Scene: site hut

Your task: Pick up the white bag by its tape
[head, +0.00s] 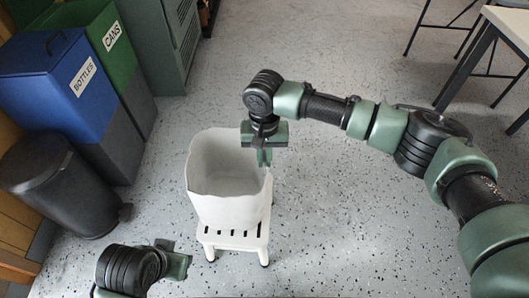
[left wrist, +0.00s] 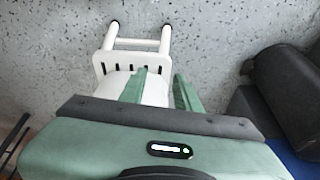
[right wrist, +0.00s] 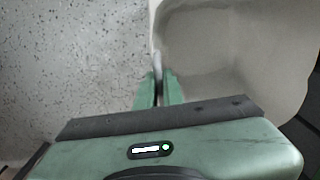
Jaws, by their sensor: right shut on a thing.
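The white bag (head: 225,205) stands upright and open at the top on a small white stool (head: 233,243). My right gripper (head: 264,157) is at the right side of the bag's rim. In the right wrist view its fingers (right wrist: 159,84) are close together on a thin pale strip at the rim, which looks like the tape; the fingers hide most of it. The bag's grey inside (right wrist: 225,50) shows to the right. My left gripper (head: 178,257) is low at the front left, apart from the bag. In the left wrist view its fingers (left wrist: 161,78) are apart.
A blue bottles bin (head: 65,85), a green cans bin (head: 112,50) and a black pedal bin (head: 60,185) stand at the left. A green cabinet (head: 165,45) is behind them. A table (head: 508,25) is at the upper right. The speckled floor between is clear.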

